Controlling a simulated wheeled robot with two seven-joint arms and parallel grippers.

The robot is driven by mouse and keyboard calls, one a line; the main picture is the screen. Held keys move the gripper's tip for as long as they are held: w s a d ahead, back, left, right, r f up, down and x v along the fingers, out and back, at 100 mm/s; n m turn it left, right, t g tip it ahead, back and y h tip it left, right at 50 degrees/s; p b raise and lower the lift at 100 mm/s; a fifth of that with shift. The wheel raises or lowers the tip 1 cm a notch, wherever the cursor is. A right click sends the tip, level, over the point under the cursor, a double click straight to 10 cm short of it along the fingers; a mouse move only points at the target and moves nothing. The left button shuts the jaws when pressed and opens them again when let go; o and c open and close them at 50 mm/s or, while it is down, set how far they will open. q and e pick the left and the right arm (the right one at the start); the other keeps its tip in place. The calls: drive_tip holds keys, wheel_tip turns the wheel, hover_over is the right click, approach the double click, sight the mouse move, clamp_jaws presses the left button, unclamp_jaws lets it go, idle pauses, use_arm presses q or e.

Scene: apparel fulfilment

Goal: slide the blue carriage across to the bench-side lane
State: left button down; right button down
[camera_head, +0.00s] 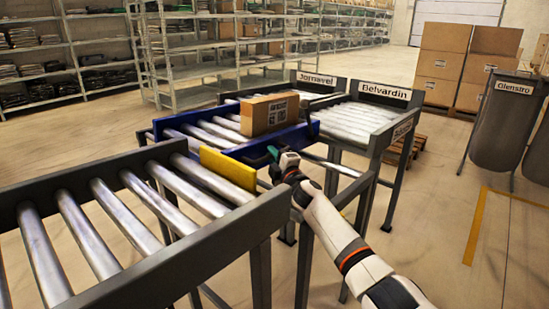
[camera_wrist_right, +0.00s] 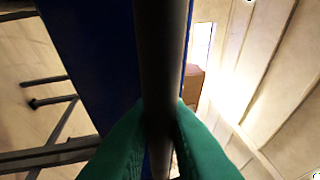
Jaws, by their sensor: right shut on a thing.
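The blue carriage (camera_head: 174,121) is a short roller section with blue side rails, between the near roller conveyor and the far lanes. A brown carton (camera_head: 268,114) sits on its rollers. My right gripper (camera_head: 277,160) is at the carriage's right-hand side. In the right wrist view its green fingers (camera_wrist_right: 160,130) are shut around a dark bar handle (camera_wrist_right: 160,60), with the carriage's blue side (camera_wrist_right: 85,50) just beside it. The carriage appears nearer the left far lane, marked Jolnavel (camera_head: 316,79), than the right one, marked Belvardin (camera_head: 385,91). My left gripper is out of view.
The near roller conveyor (camera_head: 128,218) ends at a yellow plate (camera_head: 228,167) before the carriage. The right far lane (camera_head: 357,122) has empty rollers. Grey bins (camera_head: 506,120) and stacked cartons (camera_head: 440,65) stand right.

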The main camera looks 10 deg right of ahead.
drive_tip(key=c, duration=1.4)
unclamp_jaws()
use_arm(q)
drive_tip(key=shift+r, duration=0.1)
use_arm(e)
drive_tip(key=shift+s, duration=0.1)
